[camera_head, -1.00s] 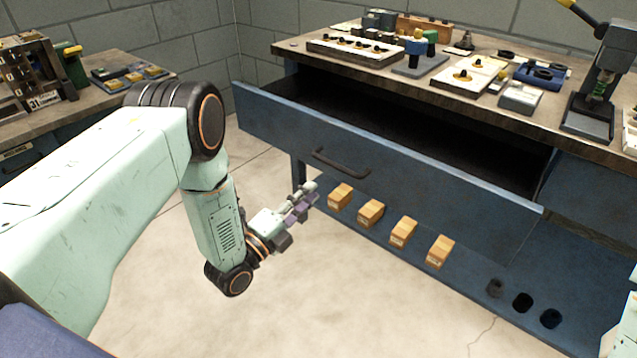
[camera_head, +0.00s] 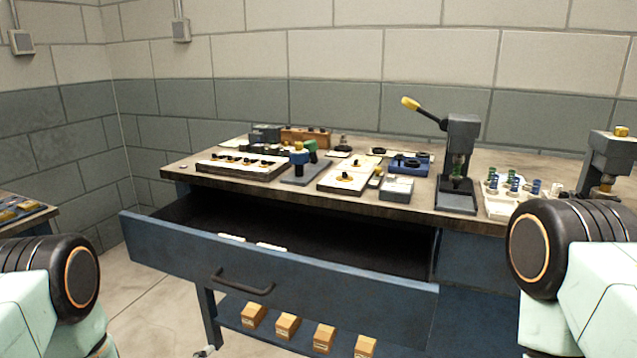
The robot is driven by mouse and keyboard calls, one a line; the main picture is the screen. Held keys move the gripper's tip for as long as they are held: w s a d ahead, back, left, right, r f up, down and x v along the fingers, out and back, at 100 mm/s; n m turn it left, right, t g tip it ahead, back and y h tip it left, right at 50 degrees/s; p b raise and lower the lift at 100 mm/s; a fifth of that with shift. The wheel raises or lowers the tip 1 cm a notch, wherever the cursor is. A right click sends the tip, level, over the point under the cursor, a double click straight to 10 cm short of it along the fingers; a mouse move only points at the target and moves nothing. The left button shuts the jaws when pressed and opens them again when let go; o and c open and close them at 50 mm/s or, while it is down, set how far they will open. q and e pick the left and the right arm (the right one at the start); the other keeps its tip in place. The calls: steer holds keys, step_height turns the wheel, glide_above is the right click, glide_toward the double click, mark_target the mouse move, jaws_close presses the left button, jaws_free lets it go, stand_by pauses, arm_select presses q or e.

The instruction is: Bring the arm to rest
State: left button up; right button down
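My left arm shows only at the lower left edge, as a pale green link with a black joint. A small pale piece at the bottom edge, below the drawer, may be the tip of my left gripper, but I cannot make out its fingers. My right arm shows at the right edge, also as a pale green link with a black joint. Its gripper is out of view.
A blue workbench drawer (camera_head: 320,293) stands open toward me, with two white labels inside. The bench top (camera_head: 415,212) bears moulds, trays and a lever press (camera_head: 459,165). Several wooden blocks (camera_head: 287,326) sit on the low shelf. Pale floor (camera_head: 150,305) is clear at left.

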arm_select(q)
steer(key=s+f+n+g+y, duration=0.3)
steer(key=s+f+n+g, duration=0.65)
steer(key=s, duration=0.55)
steer(key=s+r+n+g+y, duration=0.1)
steer(key=s+n+g, duration=0.4)
steer(key=s, duration=1.5)
steer(key=shift+d+r+n+g, duration=0.25)
steer(key=shift+d+n+g, duration=0.15)
steer(key=shift+g, duration=0.15)
steer(key=shift+w, duration=0.1)
